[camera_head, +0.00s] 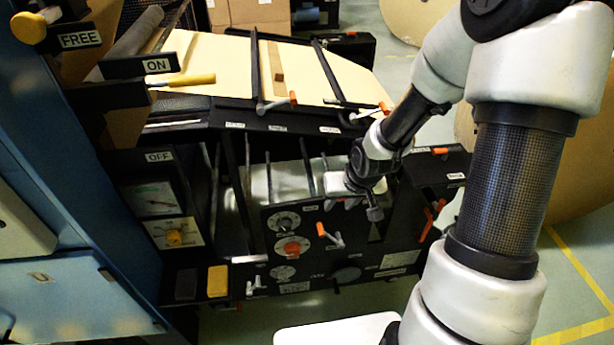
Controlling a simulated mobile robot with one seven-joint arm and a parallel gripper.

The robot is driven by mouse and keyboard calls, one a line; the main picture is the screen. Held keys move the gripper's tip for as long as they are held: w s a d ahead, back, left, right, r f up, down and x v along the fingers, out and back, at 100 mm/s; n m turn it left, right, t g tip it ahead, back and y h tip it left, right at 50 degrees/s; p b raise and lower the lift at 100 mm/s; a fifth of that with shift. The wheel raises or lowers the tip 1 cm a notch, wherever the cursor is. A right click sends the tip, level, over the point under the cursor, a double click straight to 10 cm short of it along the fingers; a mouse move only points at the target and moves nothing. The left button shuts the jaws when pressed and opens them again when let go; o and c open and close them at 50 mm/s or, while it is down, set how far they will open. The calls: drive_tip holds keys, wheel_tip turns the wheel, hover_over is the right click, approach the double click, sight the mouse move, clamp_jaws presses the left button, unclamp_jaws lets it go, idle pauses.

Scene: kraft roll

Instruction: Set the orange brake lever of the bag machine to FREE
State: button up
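The bag machine (330,250) is a dark frame with a cream paper sheet (225,62) across its top. A FREE label (80,39) is at the upper left, beside an amber-orange knob (28,27). Other orange-tipped levers are an upper one (293,98), one farther right (383,107), one on the front panel (322,230) and a red-orange one at the right (428,218). I cannot tell for sure which is the brake lever, nor its setting. My gripper (375,214) points down in front of the panel, right of its lever. Its fingers are too small and dark to read.
An ON label (158,64) with a yellow handle (185,80) and an OFF label (159,157) are at the left. A blue cabinet (60,190) fills the left edge. Large kraft rolls (580,160) stand at the right. Yellow-lined floor (565,255) shows at lower right.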

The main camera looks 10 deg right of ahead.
sight(321, 226)
drive_tip(key=b+x, duration=0.1)
drive_tip(key=x, duration=0.5)
drive_tip(key=b+x, duration=0.1)
drive_tip(key=x, duration=0.6)
drive_tip(key=a+b+x, duration=0.1)
drive_tip(key=b+x, duration=0.1)
drive_tip(key=x, duration=0.5)
drive_tip(key=shift+s+a, duration=0.1)
drive_tip(key=shift+s, duration=0.2)
drive_tip(key=shift+s, duration=0.1)
clamp_jaws()
